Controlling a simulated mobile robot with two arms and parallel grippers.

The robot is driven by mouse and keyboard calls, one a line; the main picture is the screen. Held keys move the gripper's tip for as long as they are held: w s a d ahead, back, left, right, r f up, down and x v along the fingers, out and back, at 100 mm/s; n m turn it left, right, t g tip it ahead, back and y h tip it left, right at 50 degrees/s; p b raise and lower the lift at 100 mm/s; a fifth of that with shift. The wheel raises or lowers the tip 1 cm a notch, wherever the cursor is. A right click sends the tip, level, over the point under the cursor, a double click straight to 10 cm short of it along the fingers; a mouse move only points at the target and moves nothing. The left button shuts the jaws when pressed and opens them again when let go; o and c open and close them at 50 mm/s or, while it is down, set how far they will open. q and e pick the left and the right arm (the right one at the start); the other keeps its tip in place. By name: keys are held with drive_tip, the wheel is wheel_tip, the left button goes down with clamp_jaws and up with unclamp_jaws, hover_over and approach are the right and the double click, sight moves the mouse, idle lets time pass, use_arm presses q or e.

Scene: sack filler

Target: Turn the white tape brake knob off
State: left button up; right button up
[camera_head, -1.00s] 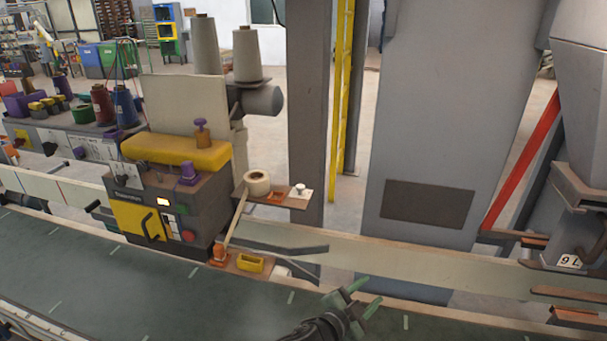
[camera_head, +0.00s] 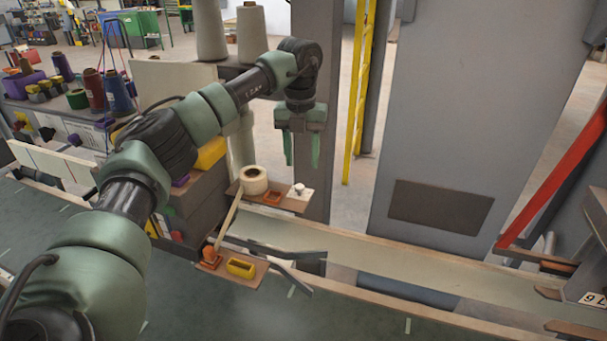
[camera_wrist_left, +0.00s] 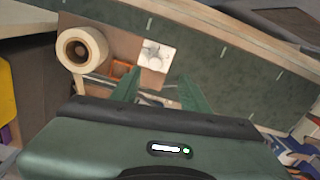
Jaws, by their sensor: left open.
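The white tape brake knob (camera_head: 299,189) sits on a pale square plate at the right end of a small brown shelf (camera_head: 239,187). It also shows in the left wrist view (camera_wrist_left: 153,52), between and beyond the fingers. My left gripper (camera_head: 302,160) is open and empty, pointing down above the knob and apart from it. Its green fingers also show in the left wrist view (camera_wrist_left: 160,88). The knob's exact turn position is too small to tell. My right gripper does not show.
A tape roll (camera_head: 254,180) and an orange tray (camera_head: 272,197) sit beside the knob on the shelf. A lower shelf holds a yellow tray (camera_head: 240,268) and an orange part (camera_head: 210,254). A grey post stands close behind the gripper. The green conveyor (camera_head: 350,325) lies in front.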

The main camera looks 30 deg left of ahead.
sight(299, 186)
use_arm(q)
drive_tip(key=shift+s+a, duration=0.2)
drive_tip(key=shift+a, duration=0.2)
wheel_tip(299, 186, down, 6)
drive_tip(key=shift+p, duration=1.1)
drive_tip(key=shift+d+f, duration=0.1)
drive_tip(key=shift+f, duration=0.5)
clamp_jaws()
